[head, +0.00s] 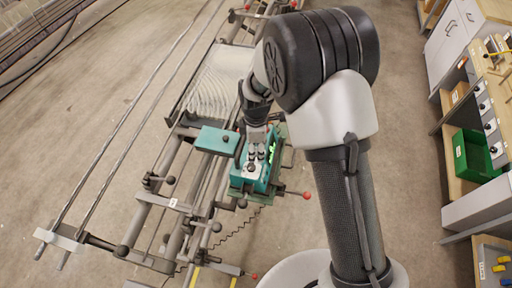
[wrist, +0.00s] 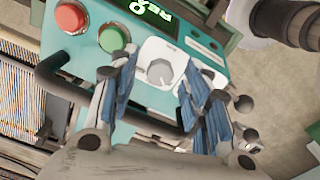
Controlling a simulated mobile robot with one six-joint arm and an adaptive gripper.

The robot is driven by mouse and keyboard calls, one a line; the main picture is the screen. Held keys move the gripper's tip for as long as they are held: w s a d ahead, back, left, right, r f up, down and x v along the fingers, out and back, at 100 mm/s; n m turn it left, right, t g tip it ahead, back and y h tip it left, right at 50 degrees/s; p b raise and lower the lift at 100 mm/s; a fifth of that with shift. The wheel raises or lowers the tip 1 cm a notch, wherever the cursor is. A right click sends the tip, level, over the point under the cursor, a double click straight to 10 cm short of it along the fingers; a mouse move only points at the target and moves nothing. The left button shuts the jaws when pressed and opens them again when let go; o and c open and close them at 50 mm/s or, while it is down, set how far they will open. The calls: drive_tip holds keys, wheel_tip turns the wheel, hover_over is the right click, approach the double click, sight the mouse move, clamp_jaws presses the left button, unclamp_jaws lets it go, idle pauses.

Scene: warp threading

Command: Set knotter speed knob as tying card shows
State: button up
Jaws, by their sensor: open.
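The knotter is a teal box (head: 250,172) on the loom frame in the head view. In the wrist view its teal panel (wrist: 85,60) carries a grey round knob (wrist: 160,73) on a white plate. A pale mark shows on the knob, but its setting cannot be read. My gripper (wrist: 160,82) is open, its two blue-padded fingers on either side of the knob in the picture; whether they touch it cannot be told. In the head view my gripper (head: 255,140) reaches down over the box. I cannot make out a tying card.
A red button (wrist: 70,17), a green button (wrist: 113,38) and a lit green display (wrist: 150,8) sit near the knob. A black bar handle (wrist: 50,70) runs along the panel. Red-tipped levers (head: 306,195) stick out from the frame. Shelves with a green bin (head: 474,155) stand at right.

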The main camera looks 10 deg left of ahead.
drive_tip(key=shift+c, duration=0.5)
clamp_jaws()
drive_tip(key=shift+m, duration=0.4)
drive_tip(key=m, duration=0.5)
drive_tip(key=shift+m, duration=0.4)
drive_tip(key=m, duration=0.5)
drive_tip(key=shift+b, duration=0.4)
drive_tip(key=shift+m, duration=0.4)
drive_tip(key=shift+o, duration=0.5)
unclamp_jaws()
